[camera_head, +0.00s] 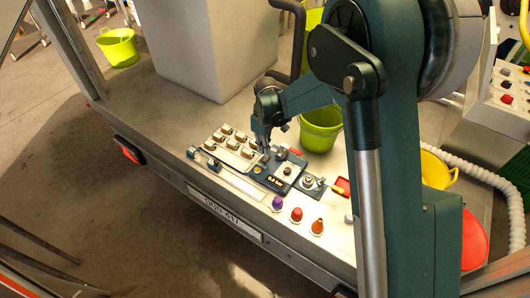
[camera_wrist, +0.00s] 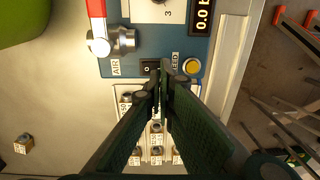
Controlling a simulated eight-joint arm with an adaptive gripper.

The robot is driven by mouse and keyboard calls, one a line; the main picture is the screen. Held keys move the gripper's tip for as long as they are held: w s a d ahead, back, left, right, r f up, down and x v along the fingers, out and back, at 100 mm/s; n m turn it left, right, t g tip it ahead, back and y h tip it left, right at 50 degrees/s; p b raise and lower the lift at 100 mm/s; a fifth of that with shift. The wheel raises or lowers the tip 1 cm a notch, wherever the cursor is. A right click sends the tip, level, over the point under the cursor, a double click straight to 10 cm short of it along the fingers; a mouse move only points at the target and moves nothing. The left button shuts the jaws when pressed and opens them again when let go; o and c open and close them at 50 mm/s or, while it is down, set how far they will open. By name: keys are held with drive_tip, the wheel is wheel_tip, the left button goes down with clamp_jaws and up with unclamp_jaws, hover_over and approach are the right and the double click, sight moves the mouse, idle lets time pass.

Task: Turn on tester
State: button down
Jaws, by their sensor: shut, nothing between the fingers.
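The tester is a blue panel (camera_wrist: 222,62) with a "0.0" display (camera_wrist: 203,16), a yellow round button (camera_wrist: 191,66) and a black rocker switch (camera_wrist: 148,68) marked 0. A red-handled valve labelled AIR (camera_wrist: 122,40) is beside them. The tester also shows in the head view (camera_head: 268,180), lying on the trailer bed. My gripper (camera_wrist: 161,70) is shut and empty, its tips right at the switch. I cannot tell whether they touch it. In the head view my gripper (camera_head: 264,150) points down at the tester's upper left end, and its tips are partly hidden.
A block of several connectors (camera_head: 234,146) adjoins the tester on the left. Purple, red and orange knobs (camera_head: 297,214) stand in front. Green buckets (camera_head: 320,130) and a large grey box (camera_head: 208,45) stand behind. The trailer's front edge is close to the tester.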

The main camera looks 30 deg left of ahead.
sight(265, 162)
wheel_tip(265, 162, up, 10)
drive_tip(key=s+p, duration=0.1)
drive_tip(key=shift+s+r, duration=0.15)
idle(0.7)
drive_tip(key=w+d+r+m+t+y, duration=0.1)
drive_tip(key=d+r+m, duration=0.2)
drive_tip(key=d+r, duration=0.65)
drive_tip(key=w+d+r+m+t, duration=0.15)
drive_tip(key=d+r, duration=0.25)
drive_tip(key=d, duration=1)
drive_tip(key=w+d+r+m+t+y, duration=0.1)
drive_tip(key=d+r+m, duration=0.3)
drive_tip(key=d+r, duration=0.5)
drive_tip(key=s+d+m+t, duration=0.1)
drive_tip(key=s+d+m, duration=0.2)
drive_tip(key=s+d, duration=0.3)
drive_tip(key=s+d+m+t+h, duration=0.1)
drive_tip(key=s+d, duration=0.5)
drive_tip(key=d, duration=0.9)
drive_tip(key=s+d+f+m+t+h, duration=0.1)
drive_tip(key=s+d+m, duration=0.4)
drive_tip(key=d, duration=0.6)
drive_tip(key=shift+s+d+t, duration=0.15)
drive_tip(key=shift+s+t, duration=0.35)
drive_tip(key=shift+t, duration=0.15)
drive_tip(key=shift+m, duration=0.25)
